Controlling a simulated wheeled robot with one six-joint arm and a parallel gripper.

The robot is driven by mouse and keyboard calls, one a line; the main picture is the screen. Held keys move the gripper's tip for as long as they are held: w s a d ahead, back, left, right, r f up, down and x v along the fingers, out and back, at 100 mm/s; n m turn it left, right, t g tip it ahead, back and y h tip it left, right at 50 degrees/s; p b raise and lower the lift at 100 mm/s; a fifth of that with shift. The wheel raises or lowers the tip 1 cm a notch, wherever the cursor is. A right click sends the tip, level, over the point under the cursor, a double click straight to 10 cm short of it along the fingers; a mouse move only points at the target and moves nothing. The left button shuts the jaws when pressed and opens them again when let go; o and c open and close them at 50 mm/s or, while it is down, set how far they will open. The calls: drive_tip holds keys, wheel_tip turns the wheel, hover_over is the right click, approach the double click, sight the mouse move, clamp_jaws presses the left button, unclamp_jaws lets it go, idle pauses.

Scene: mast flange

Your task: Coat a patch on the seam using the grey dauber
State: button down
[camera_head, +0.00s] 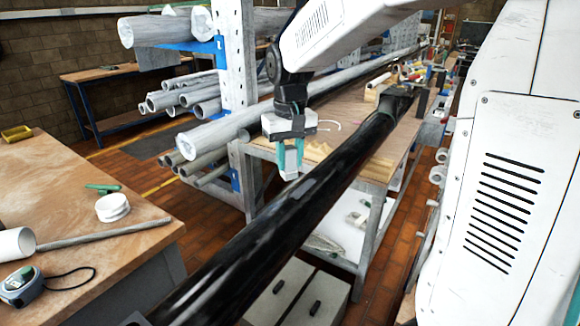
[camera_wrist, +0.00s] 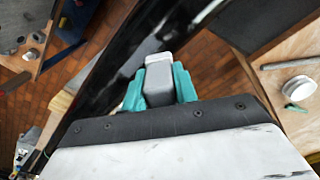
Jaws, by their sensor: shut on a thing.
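My gripper (camera_head: 288,150) hangs from the arm near the middle of the head view, with its teal fingers pointing down. In the wrist view my gripper (camera_wrist: 160,88) is shut on the grey dauber (camera_wrist: 159,66), a block with a pale tip, which also shows in the head view (camera_head: 290,163). The long black mast (camera_head: 285,213) runs diagonally from the lower left to the upper right. It also shows in the wrist view (camera_wrist: 125,50), just beyond the dauber. I cannot tell whether the dauber touches it. Glossy streaks show on the mast; the seam is not clear.
A wooden bench (camera_head: 75,200) at left holds a white round tin (camera_head: 112,207), a rod and a tape measure (camera_head: 22,287). A rack of pipes (camera_head: 190,95) stands behind. A workbench (camera_head: 372,150) lies beneath the mast's far part. A white cabinet-like body fills the right.

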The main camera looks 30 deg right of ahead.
sight(290, 148)
drive_tip(key=shift+r, duration=1.6)
drive_tip(key=shift+s, duration=0.1)
